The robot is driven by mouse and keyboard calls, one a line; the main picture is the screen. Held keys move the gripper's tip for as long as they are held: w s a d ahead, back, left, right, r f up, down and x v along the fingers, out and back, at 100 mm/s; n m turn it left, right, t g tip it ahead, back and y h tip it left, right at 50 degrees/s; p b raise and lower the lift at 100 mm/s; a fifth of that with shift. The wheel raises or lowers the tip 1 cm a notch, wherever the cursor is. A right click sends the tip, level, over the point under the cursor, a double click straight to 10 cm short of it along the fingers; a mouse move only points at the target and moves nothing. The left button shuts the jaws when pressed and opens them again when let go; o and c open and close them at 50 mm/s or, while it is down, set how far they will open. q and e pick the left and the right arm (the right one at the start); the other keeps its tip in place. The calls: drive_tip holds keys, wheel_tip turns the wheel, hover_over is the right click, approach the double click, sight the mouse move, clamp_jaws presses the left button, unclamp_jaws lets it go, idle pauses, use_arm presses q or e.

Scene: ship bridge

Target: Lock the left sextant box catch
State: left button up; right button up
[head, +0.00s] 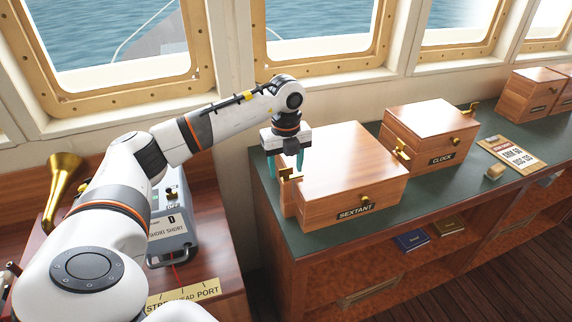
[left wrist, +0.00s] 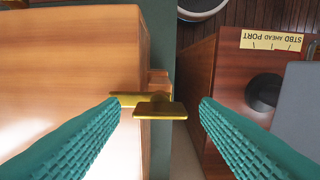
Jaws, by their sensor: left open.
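The wooden sextant box (head: 345,170), labelled SEXTANT on its front, stands closed on the green counter top. Its left catch (head: 286,173) is a brass piece on the box's left side, partly hidden by my left gripper. In the left wrist view the brass catch (left wrist: 158,108) sticks out sideways from the box wall (left wrist: 75,60). My left gripper (head: 288,166) points down over that side, with teal fingers open. In the left wrist view the fingers stand on either side of the catch, with gaps; the gripper (left wrist: 160,106) holds nothing. My right gripper is not in view.
The clock box (head: 430,130) stands right of the sextant box, with a clipboard (head: 512,152) and more boxes (head: 530,90) beyond. Left of the counter is a lower console with a grey device (head: 170,230) and a brass horn (head: 62,185). Windows line the back.

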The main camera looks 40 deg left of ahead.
use_arm(q)
drive_tip(key=shift+r, duration=0.4)
wheel_tip(320, 180, up, 11)
drive_tip(key=b, duration=0.1)
idle(0.3)
